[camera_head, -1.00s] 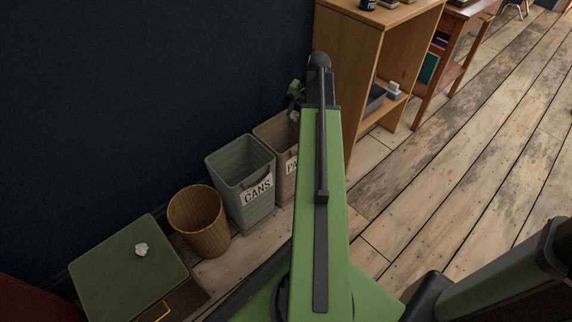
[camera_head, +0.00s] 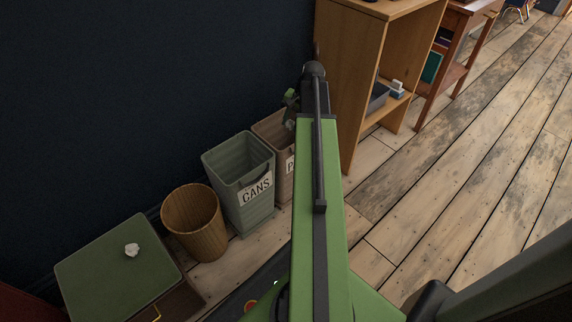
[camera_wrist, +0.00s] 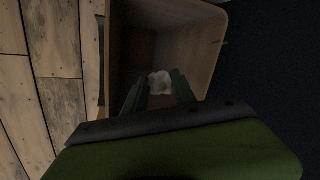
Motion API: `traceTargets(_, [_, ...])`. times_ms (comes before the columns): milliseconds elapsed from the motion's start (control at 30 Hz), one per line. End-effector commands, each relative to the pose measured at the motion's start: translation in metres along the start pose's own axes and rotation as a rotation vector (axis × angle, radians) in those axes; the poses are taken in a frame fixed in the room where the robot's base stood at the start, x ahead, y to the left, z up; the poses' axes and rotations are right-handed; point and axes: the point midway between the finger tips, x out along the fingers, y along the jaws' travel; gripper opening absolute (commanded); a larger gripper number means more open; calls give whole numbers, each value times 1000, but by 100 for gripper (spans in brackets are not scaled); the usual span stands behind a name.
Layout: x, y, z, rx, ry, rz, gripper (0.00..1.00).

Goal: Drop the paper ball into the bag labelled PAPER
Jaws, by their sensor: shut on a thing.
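A crumpled white paper ball (camera_wrist: 160,82) sits between the two fingers of my gripper (camera_wrist: 159,88) in the wrist view, and the gripper is shut on it. Behind the ball is the open mouth of a brownish bag (camera_wrist: 207,62). In the head view, the brown bag (camera_head: 283,182) stands beside the CANS bag. Only a "P" of its label shows, as my arm hides the rest. My gripper (camera_head: 291,108) is above this bag, partly hidden by my arm. A second white paper ball (camera_head: 132,249) lies on a green-topped cabinet (camera_head: 105,275).
The grey-green CANS bag (camera_head: 240,190) stands left of the brown bag, with a wicker basket (camera_head: 193,225) further left. A wooden bookshelf (camera_head: 345,70) stands just to the right. A dark wall is behind; the plank floor (camera_head: 450,180) at right is open.

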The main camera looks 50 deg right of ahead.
Motion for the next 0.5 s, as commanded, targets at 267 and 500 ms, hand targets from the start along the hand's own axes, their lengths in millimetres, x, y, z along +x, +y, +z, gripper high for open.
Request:
traceTargets(267, [-1,0,0,1,0,0,57])
traceTargets(500, [-1,0,0,1,0,0,57])
